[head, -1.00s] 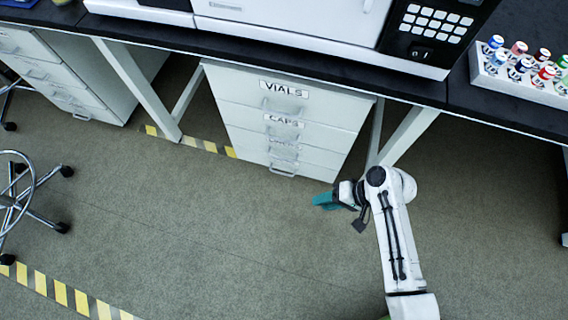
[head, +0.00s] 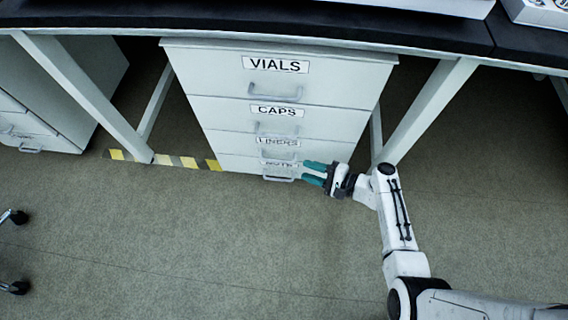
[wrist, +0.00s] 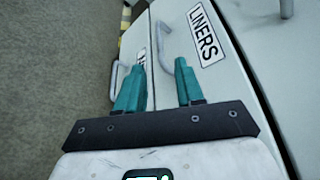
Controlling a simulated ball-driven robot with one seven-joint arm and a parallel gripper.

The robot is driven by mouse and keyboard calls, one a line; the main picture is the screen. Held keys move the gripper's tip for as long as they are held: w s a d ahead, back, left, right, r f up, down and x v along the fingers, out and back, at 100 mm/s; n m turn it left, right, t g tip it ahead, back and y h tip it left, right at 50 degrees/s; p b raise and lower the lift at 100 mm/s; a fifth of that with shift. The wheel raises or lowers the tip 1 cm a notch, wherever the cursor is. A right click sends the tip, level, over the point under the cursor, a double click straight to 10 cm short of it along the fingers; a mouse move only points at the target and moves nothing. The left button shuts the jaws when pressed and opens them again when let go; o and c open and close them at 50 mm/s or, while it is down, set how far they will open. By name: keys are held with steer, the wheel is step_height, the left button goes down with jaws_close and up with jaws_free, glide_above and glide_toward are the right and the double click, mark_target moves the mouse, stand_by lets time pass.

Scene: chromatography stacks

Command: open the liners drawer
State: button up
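The liners drawer (head: 225,146) is the third one down in the white cabinet and looks shut. Its label and grey bar handle (head: 277,155) show on the front. My gripper (head: 306,173) has teal fingers, spread apart and empty, just right of and slightly below that handle. In the wrist view the LINERS label (wrist: 203,36) is clear. The liners handle (wrist: 164,48) appears between the two fingertips of my gripper (wrist: 157,68), a little ahead of them. I cannot tell whether the fingers touch the handle.
The vials drawer (head: 215,70) and caps drawer (head: 220,114) are above, shut. A bottom drawer handle (head: 278,179) is close below my fingers. A slanted table leg (head: 428,108) stands right of the cabinet, another (head: 80,95) left. The floor (head: 200,235) in front is clear.

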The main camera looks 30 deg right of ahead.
steer(key=b+x, duration=0.2)
steer(key=x, duration=0.7)
steer(key=shift+b, duration=0.4)
jaws_close()
